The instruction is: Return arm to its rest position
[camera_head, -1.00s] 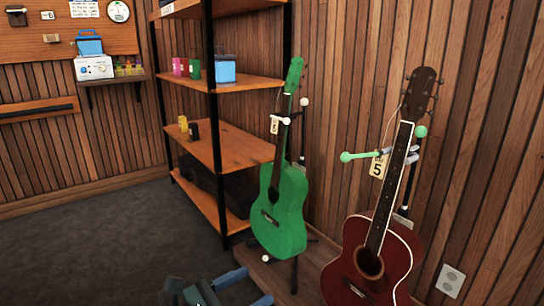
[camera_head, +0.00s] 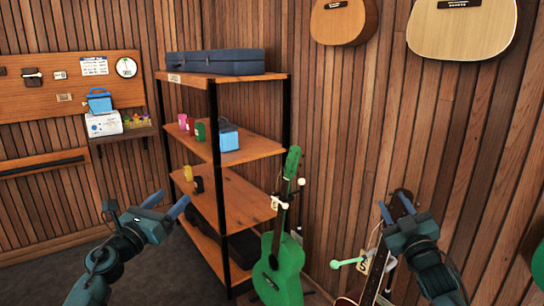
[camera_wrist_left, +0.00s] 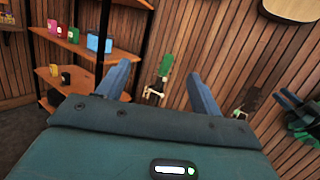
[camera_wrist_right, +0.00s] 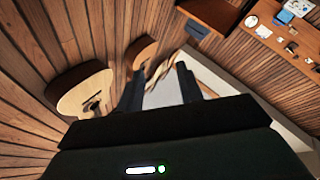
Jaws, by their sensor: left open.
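My left gripper (camera_head: 166,204) is raised at the left of the head view, in front of the shelf unit. Its blue fingers are apart, and the left wrist view shows nothing between them (camera_wrist_left: 158,80). My right gripper (camera_head: 396,206) is raised at the right, overlapping the head of the dark red guitar in the picture. In the right wrist view its fingers (camera_wrist_right: 160,82) are apart with nothing held between them. Neither gripper visibly touches anything.
A green guitar (camera_head: 279,272) and the dark red guitar (camera_head: 377,268) stand by the wood wall. Acoustic guitars (camera_head: 462,30) hang above. Dark floor (camera_head: 35,277) is clear at left.

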